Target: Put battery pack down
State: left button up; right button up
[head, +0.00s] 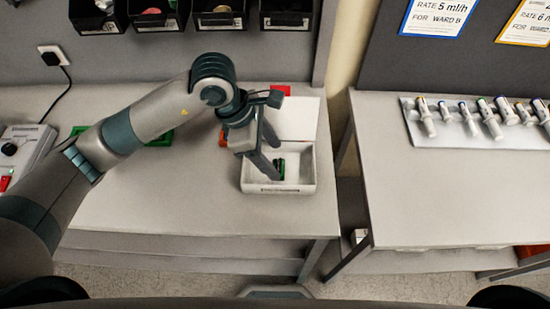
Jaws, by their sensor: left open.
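A small dark-and-green object (281,167), which looks like the battery pack, lies in a white open tray (307,187) on the left bench. My left gripper (273,160) reaches down into the tray with its fingers apart. One finger is right beside the pack and hides part of it. I cannot tell whether the finger touches the pack. My right gripper is not in view.
Green (160,138) and red (281,90) items lie near the tray and behind my arm. A device (28,148) stands at the bench's left. Black bins (220,14) hang above. A gap separates this bench from the right bench (430,195), which holds a rack of syringe-like items (470,122).

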pick_arm(q)
jog(key=b+v, duration=0.2)
jog(key=v, duration=0.7)
jog(key=shift+r, duration=0.25)
jog(key=shift+a, duration=0.1)
dwell(0.8)
